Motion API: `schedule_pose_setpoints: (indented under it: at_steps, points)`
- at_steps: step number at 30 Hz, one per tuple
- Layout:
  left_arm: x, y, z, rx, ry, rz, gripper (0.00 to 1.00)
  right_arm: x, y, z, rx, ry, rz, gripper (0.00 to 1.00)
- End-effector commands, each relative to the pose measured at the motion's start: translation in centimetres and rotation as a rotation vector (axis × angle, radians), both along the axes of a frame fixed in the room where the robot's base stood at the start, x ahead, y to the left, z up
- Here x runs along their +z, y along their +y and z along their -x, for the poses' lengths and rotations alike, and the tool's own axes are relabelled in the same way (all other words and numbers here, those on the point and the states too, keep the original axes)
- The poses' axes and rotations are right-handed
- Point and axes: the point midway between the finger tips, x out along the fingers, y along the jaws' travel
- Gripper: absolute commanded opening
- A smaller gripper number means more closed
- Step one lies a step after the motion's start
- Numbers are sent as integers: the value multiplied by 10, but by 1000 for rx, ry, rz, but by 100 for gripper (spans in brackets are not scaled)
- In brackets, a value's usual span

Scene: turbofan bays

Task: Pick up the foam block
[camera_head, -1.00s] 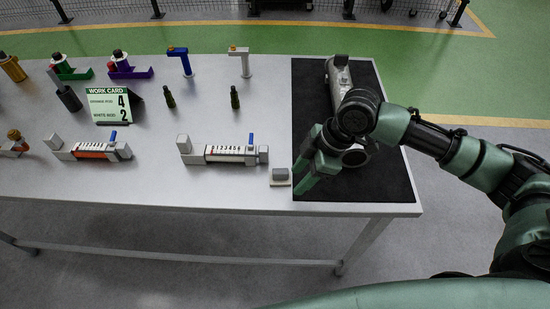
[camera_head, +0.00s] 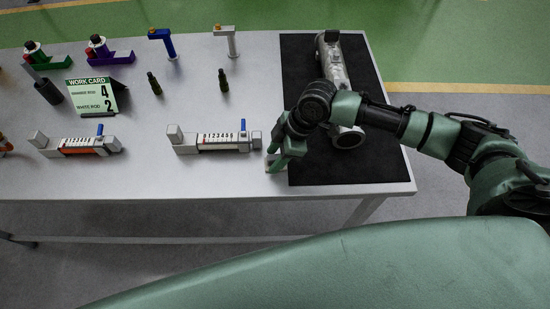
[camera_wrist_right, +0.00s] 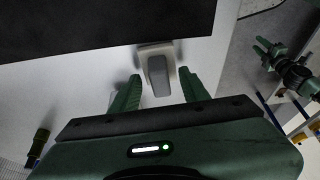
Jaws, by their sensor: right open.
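The foam block (camera_wrist_right: 158,76) is a small grey block on a white pad (camera_wrist_right: 146,51) in the right wrist view. My right gripper (camera_wrist_right: 160,80) is open, with one green finger on each side of the block in the picture and a gap on both sides. In the head view my right gripper (camera_head: 278,161) reaches down at the left edge of the black mat and hides most of the block. A green gripper, seemingly my left (camera_wrist_right: 264,48), shows small at the upper right of the wrist view; its jaw state is unclear.
The black mat (camera_head: 305,90) bears a grey metal cylinder (camera_head: 331,60). A numbered fixture (camera_head: 215,140) stands just left of my right gripper. A work card (camera_head: 92,98), two dark bottles (camera_head: 223,80) and coloured holders stand further left. The table front is clear.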

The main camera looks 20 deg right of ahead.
Motion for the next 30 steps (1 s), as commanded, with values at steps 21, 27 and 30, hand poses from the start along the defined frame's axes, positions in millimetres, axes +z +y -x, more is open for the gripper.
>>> schedule_pose_setpoints:
  at_steps: [21,27,30]
  points:
    - [-1,0,-1,0,-3,1,34,4,0,0,0,-1,-1,0]
    - [-5,0,-1,1,-3,1,34,27,0,-1,2,-4,0,0]
    - [-9,0,-1,1,-2,1,34,48,0,-1,2,-6,-2,0]
